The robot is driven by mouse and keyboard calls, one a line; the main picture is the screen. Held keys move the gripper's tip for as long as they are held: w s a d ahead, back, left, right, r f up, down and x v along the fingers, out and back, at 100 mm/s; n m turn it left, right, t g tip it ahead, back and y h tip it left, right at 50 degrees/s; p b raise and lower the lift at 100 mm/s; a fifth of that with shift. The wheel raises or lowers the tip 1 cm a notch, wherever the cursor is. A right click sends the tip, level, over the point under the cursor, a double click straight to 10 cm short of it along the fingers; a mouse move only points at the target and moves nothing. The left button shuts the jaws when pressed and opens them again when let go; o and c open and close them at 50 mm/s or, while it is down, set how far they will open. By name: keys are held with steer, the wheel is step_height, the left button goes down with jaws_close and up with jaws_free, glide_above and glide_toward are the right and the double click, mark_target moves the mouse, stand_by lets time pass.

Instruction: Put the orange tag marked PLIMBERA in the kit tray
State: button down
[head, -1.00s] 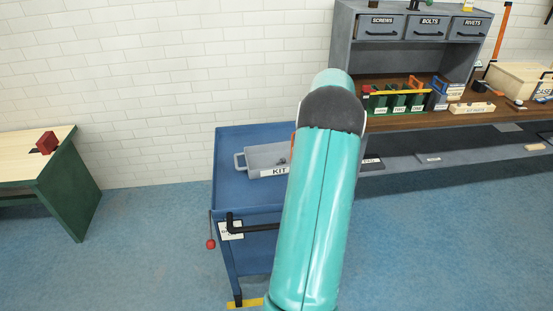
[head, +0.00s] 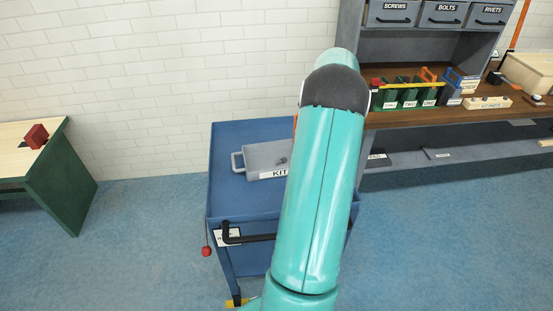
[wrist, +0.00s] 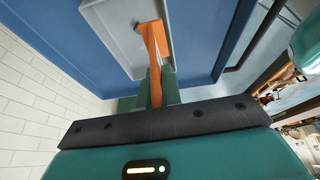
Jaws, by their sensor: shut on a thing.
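The kit tray (head: 262,157) is a grey tray with a handle at its left and a KIT label, lying on the blue cart. My arm hides its right part. In the wrist view, my gripper (wrist: 156,78) is shut on the orange tag (wrist: 154,42). The tag sticks out beyond the fingertips and overlaps the grey kit tray (wrist: 113,30). I cannot tell its height above the tray. No writing on the tag can be read. In the head view my arm hides the gripper, with only a sliver of orange at its left edge.
The blue cart (head: 225,190) has a black handle at its front and a red ball hanging at its left. A workbench (head: 400,120) with drawers and green bins stands at the right. A green-sided table (head: 62,180) with a red block stands at the left. Blue floor is clear between.

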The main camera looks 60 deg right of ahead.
steer(key=shift+w+a+r, duration=0.15)
steer(key=shift+a+r, duration=0.05)
steer(key=shift+a, duration=0.1)
steer(key=shift+w+a+f, duration=1.4)
steer(key=shift+w+f, duration=0.4)
steer(key=shift+f, duration=0.4)
steer(key=shift+w+a+f, duration=1.35)
steer(key=shift+w+f, duration=0.45)
steer(key=shift+f, duration=0.4)
steer(key=shift+w+a+f, duration=1.4)
steer(key=shift+w+f, duration=0.4)
steer(key=shift+f, duration=0.4)
steer(key=c, duration=1.6)
jaws_free()
steer(key=shift+f, duration=0.1)
